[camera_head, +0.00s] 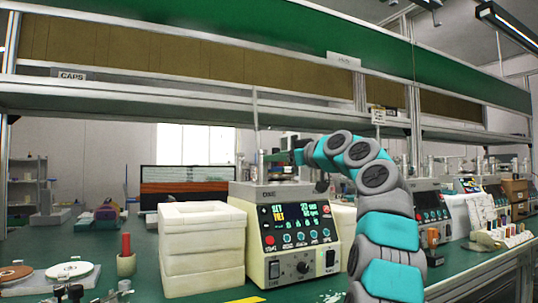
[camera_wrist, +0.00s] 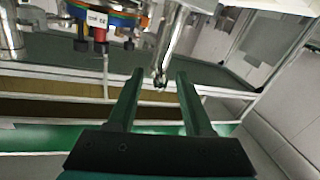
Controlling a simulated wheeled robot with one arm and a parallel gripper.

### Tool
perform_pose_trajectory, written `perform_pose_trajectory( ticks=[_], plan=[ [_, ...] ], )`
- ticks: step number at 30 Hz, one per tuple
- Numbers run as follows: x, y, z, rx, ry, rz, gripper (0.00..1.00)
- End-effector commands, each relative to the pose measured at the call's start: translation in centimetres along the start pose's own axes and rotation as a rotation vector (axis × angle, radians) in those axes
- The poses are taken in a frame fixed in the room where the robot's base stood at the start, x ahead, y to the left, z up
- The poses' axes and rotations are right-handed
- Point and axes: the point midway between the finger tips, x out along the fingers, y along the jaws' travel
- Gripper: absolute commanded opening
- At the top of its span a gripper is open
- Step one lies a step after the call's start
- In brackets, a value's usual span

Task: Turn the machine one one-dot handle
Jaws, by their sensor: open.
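The nearest lapping machine (camera_head: 285,222), a cream box with a lit display, buttons and a black knob, stands on the green bench. My gripper (camera_head: 288,156) is small and partly hidden above the machine's top, at the end of my bent arm. In the wrist view my gripper (camera_wrist: 159,76) is open, its two dark fingers apart. A shiny metal rod (camera_wrist: 168,45) comes down from the top edge and its end appears between the fingertips; contact cannot be told. No dot mark is readable, so I cannot tell whether this rod is the one-dot handle.
A stack of white trays (camera_head: 202,250) stands close left of the machine. A red-topped peg (camera_head: 126,255) and a white disc (camera_head: 70,271) are further left. More machines (camera_head: 430,208) line the bench to the right. A shelf (camera_head: 180,98) runs overhead.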

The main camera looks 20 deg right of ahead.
Motion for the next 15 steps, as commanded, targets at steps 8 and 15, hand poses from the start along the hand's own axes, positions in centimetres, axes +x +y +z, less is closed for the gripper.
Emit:
perform_pose_trajectory(
  ticks=[8, 15],
  plan=[
    [3.6, 0.0, 0.0, 0.002, -0.004, -0.003, 0.51],
    [3.8, -0.1, 0.1, 0.002, -0.002, -0.002, 0.51]
  ],
)
